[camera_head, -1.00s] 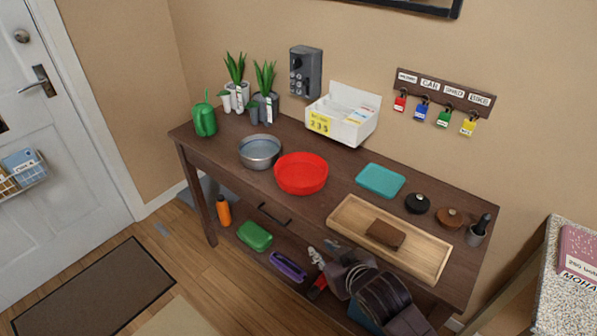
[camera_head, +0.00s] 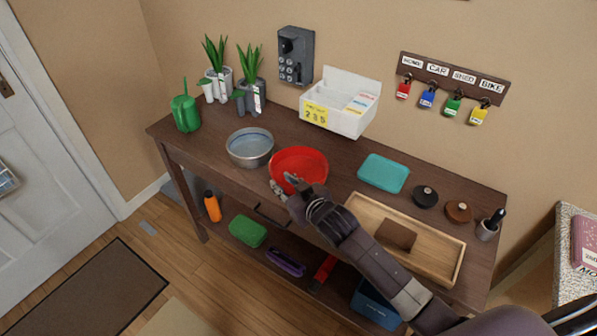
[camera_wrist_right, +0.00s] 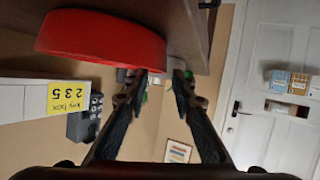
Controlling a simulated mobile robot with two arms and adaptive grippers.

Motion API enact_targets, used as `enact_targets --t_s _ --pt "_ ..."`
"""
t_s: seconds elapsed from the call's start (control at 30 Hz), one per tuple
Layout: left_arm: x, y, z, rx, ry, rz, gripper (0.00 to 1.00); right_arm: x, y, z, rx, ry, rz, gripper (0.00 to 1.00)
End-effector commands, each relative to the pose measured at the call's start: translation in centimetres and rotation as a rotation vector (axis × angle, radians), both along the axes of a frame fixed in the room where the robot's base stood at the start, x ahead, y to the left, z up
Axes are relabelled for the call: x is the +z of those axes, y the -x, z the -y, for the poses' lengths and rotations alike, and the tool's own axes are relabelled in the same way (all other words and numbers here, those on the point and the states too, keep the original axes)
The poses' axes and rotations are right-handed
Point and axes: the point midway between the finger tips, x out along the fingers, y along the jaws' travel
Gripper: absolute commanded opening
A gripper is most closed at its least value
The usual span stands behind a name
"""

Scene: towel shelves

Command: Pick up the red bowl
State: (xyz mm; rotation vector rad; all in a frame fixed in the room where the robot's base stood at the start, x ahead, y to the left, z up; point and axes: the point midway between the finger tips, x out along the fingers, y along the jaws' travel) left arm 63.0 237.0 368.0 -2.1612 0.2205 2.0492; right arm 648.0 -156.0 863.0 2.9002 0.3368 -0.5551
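The red bowl (camera_head: 305,162) sits on the dark wooden table, right of the metal bowl. My right gripper (camera_head: 284,186) is at the bowl's front left rim in the head view. In the right wrist view the picture is upside down and the bowl (camera_wrist_right: 100,38) fills the upper left. There the right gripper (camera_wrist_right: 160,76) is open, its two fingers apart, with one fingertip overlapping the bowl's edge. Whether it touches the bowl I cannot tell. Nothing is held. My left gripper is not in view.
A metal bowl (camera_head: 250,147) stands close on the left. A teal box (camera_head: 383,173) and a wooden tray (camera_head: 447,257) lie to the right. A white organizer (camera_head: 340,103) stands behind.

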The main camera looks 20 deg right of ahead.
Motion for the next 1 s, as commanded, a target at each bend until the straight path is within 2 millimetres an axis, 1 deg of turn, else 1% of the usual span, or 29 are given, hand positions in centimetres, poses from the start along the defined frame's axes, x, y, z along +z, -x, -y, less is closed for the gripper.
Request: enact_targets --t_s 0.07,0.17,0.23,0.33,0.5,0.6,0.73,0.9,0.93,1.0 --pt "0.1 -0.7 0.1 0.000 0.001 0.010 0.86 -0.1 -0.4 -0.1 0.000 0.000 0.001 0.24" --pt "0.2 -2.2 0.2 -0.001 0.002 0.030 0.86 -0.2 -0.7 -0.2 0.000 -0.001 0.001 0.24" --pt "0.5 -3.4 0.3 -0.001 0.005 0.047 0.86 -0.5 -1.3 -0.3 0.000 -0.001 0.000 0.24" --pt "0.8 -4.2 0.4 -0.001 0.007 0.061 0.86 -1.0 -2.4 -0.6 0.000 -0.001 0.000 0.24" --pt "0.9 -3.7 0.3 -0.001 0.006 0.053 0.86 -1.9 -4.2 -1.0 0.000 0.000 0.000 0.24" --pt "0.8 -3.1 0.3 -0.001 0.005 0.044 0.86 -2.1 -4.8 -1.2 0.000 -0.001 0.002 0.24" --pt "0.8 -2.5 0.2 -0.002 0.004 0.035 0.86 -2.3 -5.0 -1.2 0.000 0.000 0.000 0.24" --pt "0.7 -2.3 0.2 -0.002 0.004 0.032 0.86 -2.3 -5.0 -1.2 0.000 0.000 0.000 0.24" --pt "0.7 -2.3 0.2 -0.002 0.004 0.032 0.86 -2.3 -5.0 -1.2 0.000 0.000 0.000 0.22" --pt "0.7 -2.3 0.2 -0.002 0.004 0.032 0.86 -2.3 -5.0 -1.2 0.000 0.000 0.000 0.14"
